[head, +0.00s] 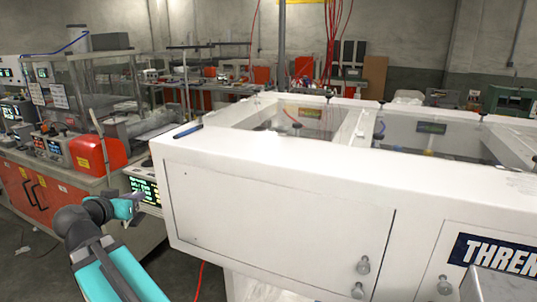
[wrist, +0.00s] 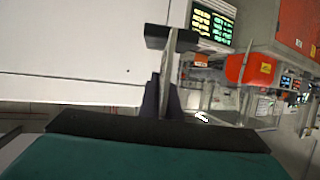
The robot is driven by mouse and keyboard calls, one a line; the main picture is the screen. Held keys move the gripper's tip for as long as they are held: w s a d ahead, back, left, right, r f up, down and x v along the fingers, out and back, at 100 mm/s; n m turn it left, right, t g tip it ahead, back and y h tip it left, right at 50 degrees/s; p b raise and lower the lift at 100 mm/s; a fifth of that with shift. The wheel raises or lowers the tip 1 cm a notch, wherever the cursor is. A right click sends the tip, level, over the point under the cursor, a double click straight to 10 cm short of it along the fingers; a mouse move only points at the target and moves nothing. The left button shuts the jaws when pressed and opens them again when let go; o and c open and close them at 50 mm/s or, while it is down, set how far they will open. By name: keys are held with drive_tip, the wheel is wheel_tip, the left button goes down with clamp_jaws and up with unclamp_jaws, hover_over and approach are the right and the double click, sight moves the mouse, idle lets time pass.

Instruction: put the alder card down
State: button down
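My gripper (head: 132,203) is at the left in the head view, in front of a lit display and left of the white cabinet. In the wrist view my gripper (wrist: 172,39) has its dark fingers close together on both sides of a thin grey plate. This plate, seemingly the alder card (wrist: 167,75), shows nearly edge-on, so its face and any lettering are hidden. It is held in the air, apart from the cabinet as far as I can tell. The head view is too small to show the card clearly.
The large white cabinet (head: 270,205) with glass-covered bays fills the middle and right. A dark blue slim item (head: 188,130) lies on its near left top corner. A display unit (head: 144,188) stands behind my gripper. A red box (head: 96,152) sits on the left bench.

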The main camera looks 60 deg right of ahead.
drive_tip(key=s+d+r+m+g+y, duration=0.1)
drive_tip(key=s+d+r+m+g, duration=0.3)
drive_tip(key=s, duration=0.9)
drive_tip(key=s+d+r+m+g+p, duration=0.1)
drive_tip(key=s+d+r+m+g, duration=0.3)
drive_tip(key=s+d+r, duration=0.5)
drive_tip(key=s+d+r+m+g+y, duration=0.1)
drive_tip(key=s+d+r+m+g, duration=0.3)
drive_tip(key=s, duration=1.3)
drive_tip(key=d+r+g, duration=0.2)
drive_tip(key=d+r, duration=0.1)
drive_tip(key=shift+m+g+y, duration=0.3)
drive_tip(key=shift+m, duration=0.1)
drive_tip(key=shift+d+r, duration=0.1)
drive_tip(key=d+p, duration=0.1)
drive_tip(key=d, duration=0.4)
drive_tip(key=d+f+p, duration=0.1)
drive_tip(key=d, duration=0.4)
drive_tip(key=d+p, duration=0.1)
drive_tip(key=d, duration=0.4)
drive_tip(key=shift+s+d+f, duration=0.1)
drive_tip(key=shift+d+f, duration=0.15)
drive_tip(key=shift+d, duration=0.2)
drive_tip(key=shift+f, duration=0.1)
drive_tip(key=shift+f+p, duration=0.8)
drive_tip(key=shift+f, duration=0.9)
drive_tip(key=shift+f, duration=0.15)
